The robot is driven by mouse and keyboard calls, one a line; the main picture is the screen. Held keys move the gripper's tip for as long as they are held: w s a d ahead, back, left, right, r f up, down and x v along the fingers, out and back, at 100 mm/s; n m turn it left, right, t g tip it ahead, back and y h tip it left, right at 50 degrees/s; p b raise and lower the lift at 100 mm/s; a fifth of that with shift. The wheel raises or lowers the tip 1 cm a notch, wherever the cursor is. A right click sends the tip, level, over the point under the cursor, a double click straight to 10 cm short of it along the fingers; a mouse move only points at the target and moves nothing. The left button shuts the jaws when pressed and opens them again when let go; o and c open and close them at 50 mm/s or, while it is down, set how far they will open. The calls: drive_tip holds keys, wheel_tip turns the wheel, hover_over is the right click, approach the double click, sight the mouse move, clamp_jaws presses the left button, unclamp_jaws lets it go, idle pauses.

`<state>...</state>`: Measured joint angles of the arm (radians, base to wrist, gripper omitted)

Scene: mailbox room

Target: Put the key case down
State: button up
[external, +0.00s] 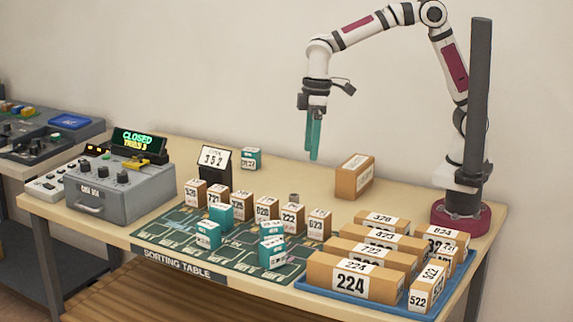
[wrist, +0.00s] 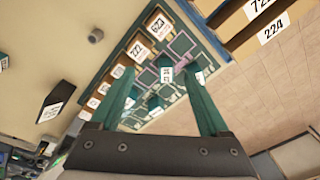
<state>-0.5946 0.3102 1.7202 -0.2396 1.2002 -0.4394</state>
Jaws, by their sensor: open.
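My gripper (external: 313,136) hangs in the air above the back of the sorting table, with its teal fingers pointing down. In the wrist view its two fingers (wrist: 160,74) are spread apart with nothing held between them. I cannot tell for sure which thing is the key case. A grey box (external: 118,190) with knobs, a front handle and a lit sign reading CLOSED stands at the table's left end, far from my gripper. A small grey cylinder (external: 294,198) stands behind the parcel marked 222; it also shows in the wrist view (wrist: 96,36).
Several brown and teal parcels stand on the green sorting mat (external: 190,250). A black number sign (external: 214,163) and a teal box (external: 250,158) stand behind them. A brown parcel (external: 352,180) stands right of my gripper. A blue tray (external: 318,287) holds several parcels. The back middle is clear.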

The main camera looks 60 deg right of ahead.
drive_tip(key=s+d+r+m, duration=0.2)
drive_tip(key=s+d+m, duration=0.25)
drive_tip(key=d, duration=0.35)
drive_tip(key=s+d+r+m, duration=0.1)
drive_tip(key=s+d+m, duration=0.2)
drive_tip(key=s+d, duration=0.4)
drive_tip(key=s+d+f+m, duration=0.2)
drive_tip(key=s+d+m, duration=0.3)
drive_tip(key=s, duration=0.3)
drive_tip(key=shift+s+d+f+m+g, duration=0.15)
drive_tip(key=shift+d+f+m+g, duration=0.15)
drive_tip(key=shift+f+m, duration=0.1)
